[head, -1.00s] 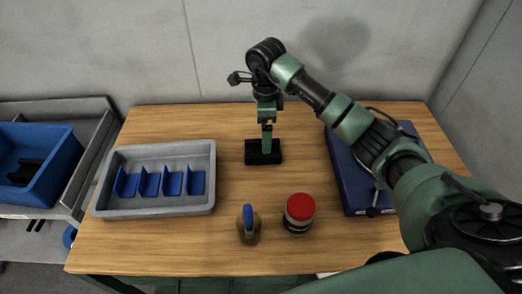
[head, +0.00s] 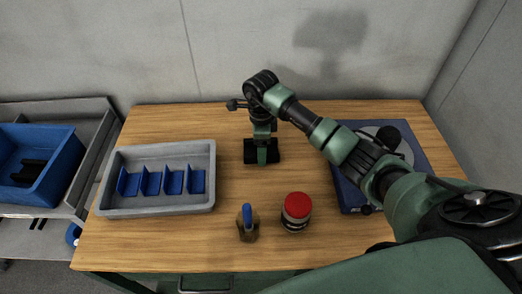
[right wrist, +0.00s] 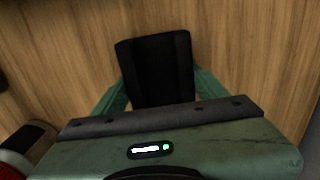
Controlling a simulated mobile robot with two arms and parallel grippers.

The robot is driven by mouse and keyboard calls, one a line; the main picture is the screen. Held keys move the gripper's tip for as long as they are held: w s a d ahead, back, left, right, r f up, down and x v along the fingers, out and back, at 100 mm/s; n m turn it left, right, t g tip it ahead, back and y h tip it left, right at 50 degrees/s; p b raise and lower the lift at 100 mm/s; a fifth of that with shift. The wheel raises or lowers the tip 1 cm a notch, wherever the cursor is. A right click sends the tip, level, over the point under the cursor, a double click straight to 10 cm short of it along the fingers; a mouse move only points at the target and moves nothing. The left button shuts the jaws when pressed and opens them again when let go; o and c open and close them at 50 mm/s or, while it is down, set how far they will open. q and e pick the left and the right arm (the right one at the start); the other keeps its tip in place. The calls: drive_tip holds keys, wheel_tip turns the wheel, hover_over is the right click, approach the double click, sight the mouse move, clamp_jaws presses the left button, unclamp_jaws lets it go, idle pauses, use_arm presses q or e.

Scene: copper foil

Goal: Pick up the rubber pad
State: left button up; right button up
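The rubber pad is a black block-like piece (head: 274,147) at the middle back of the wooden table, partly hidden behind my right gripper (head: 262,160). In the right wrist view the pad (right wrist: 155,70) shows as a dark ridged rectangle between the two green fingers of my right gripper (right wrist: 158,92). The fingers are apart, one along each side of the pad, close to its edges. I cannot tell whether they touch it. The pad appears to rest on the table. My left gripper is not in view.
A grey tray (head: 112,205) with blue dividers stands left of the pad. A blue-capped bottle (head: 247,228) and a red-lidded jar (head: 297,212) stand in front. A dark blue case (head: 352,194) lies right, under my arm. A blue bin (head: 60,160) is far left.

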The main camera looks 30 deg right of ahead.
drive_tip(key=c, duration=0.3)
drive_tip(key=shift+r, duration=0.1)
